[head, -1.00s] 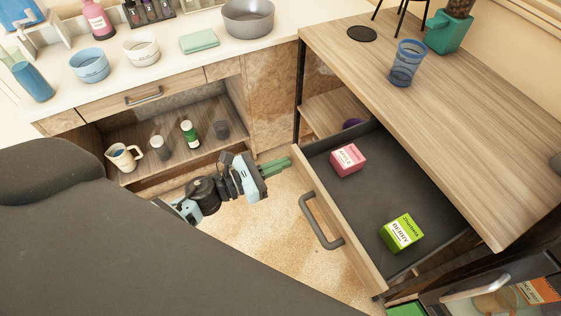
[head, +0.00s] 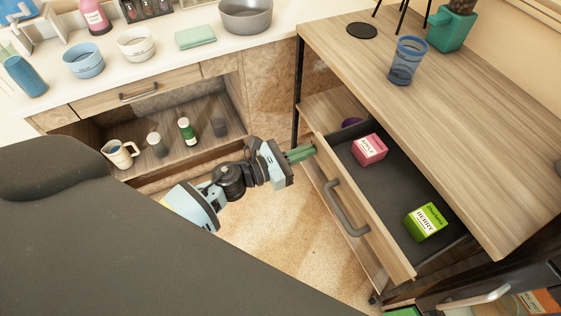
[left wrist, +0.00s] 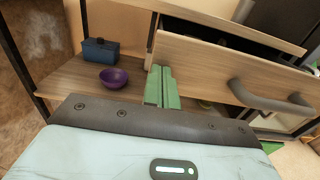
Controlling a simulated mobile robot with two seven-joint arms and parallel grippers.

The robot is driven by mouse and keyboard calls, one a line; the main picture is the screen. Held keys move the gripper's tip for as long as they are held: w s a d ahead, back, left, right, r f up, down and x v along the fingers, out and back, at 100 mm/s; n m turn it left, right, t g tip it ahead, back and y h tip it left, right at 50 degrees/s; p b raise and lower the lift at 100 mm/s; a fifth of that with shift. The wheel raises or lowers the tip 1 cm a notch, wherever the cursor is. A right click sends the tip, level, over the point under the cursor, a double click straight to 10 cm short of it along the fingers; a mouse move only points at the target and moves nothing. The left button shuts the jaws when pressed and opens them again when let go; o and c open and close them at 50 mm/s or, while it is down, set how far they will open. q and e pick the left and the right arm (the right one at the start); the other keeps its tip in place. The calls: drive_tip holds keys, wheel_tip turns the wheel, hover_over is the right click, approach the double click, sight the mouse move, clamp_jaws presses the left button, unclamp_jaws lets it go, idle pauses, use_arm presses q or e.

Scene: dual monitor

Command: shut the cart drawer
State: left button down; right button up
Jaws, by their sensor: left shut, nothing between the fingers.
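The cart drawer (head: 352,232) is partly open, sticking out from under the wooden cart top (head: 440,120). Its wooden front with the grey curved handle (head: 345,208) also shows in the left wrist view (left wrist: 205,62). Inside lie a pink box (head: 369,150) and a green box (head: 425,221). My left gripper (head: 303,153) has green fingers, shut and empty. The fingertips are at the far-left end of the drawer front, against or very close to it; the handle is to their right. In the left wrist view the fingers (left wrist: 161,88) overlap the front's left end. My right gripper is not in view.
A purple bowl (left wrist: 114,78) and a dark blue box (left wrist: 100,50) stand on the cart's lower shelf. A blue cup (head: 407,62) stands on the cart top. A counter (head: 130,90) with bowls is at the left. The floor (head: 285,230) before the drawer is clear.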

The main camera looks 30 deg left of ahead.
sight(357, 137)
use_arm(q)
drive_tip(key=b+x, duration=0.4)
drive_tip(key=x, duration=1.1)
drive_tip(key=shift+f+b, duration=0.15)
drive_tip(key=shift+b, duration=0.15)
drive_tip(key=shift+w+d, duration=0.4)
drive_tip(key=shift+w, duration=0.05)
drive_tip(key=shift+r+b, duration=0.25)
drive_tip(key=shift+b, duration=0.05)
drive_tip(key=shift+r, duration=0.15)
